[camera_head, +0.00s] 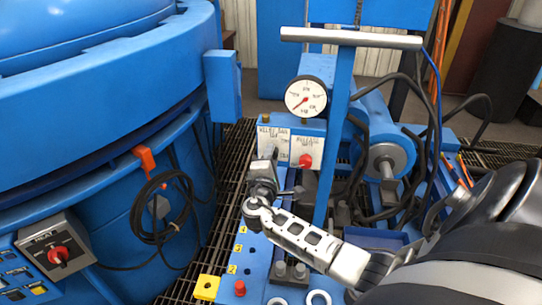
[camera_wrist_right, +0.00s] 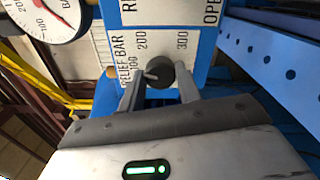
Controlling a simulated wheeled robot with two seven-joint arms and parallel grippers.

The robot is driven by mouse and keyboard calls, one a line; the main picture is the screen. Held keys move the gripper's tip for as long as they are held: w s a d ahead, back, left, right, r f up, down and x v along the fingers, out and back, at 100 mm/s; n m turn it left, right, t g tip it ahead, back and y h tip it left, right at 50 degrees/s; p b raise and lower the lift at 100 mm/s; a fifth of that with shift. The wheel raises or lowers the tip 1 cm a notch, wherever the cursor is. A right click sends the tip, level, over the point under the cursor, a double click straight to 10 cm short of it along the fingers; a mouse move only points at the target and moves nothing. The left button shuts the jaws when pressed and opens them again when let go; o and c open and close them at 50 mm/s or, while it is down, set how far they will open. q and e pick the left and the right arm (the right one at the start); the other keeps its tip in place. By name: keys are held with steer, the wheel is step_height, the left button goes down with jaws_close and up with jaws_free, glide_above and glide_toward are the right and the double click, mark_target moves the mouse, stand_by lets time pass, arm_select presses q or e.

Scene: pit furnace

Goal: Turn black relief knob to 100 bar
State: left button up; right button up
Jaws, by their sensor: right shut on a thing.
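The black relief knob (camera_wrist_right: 160,73) sits on a white panel marked RELIEF BAR, with 100, 200 and 300 printed around it. A small light pointer on the knob points left in the wrist view, toward the 100 side; its exact reading is hard to tell. My right gripper (camera_wrist_right: 160,78) is shut on the knob, with one finger on each side. In the head view my right gripper (camera_head: 263,165) is at the left part of the white panel (camera_head: 292,141) and hides the knob. My left gripper is not in view.
A round gauge (camera_head: 306,97) with a red needle stands above the panel. A red knob (camera_head: 305,161) is right of my gripper. A blue T-handled post (camera_head: 340,120) and black hoses (camera_head: 375,165) stand to the right. The large blue furnace (camera_head: 110,90) fills the left.

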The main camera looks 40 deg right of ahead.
steer(key=shift+n+p, duration=0.55)
steer(key=shift+n, duration=1.05)
steer(key=o, duration=1)
steer(key=shift+c, duration=0.2)
steer(key=shift+s+a, duration=0.1)
steer(key=shift+a, duration=0.05)
steer(key=v, duration=1.5)
steer(key=shift+s+a+b, duration=0.2)
steer(key=shift+a+b, duration=0.15)
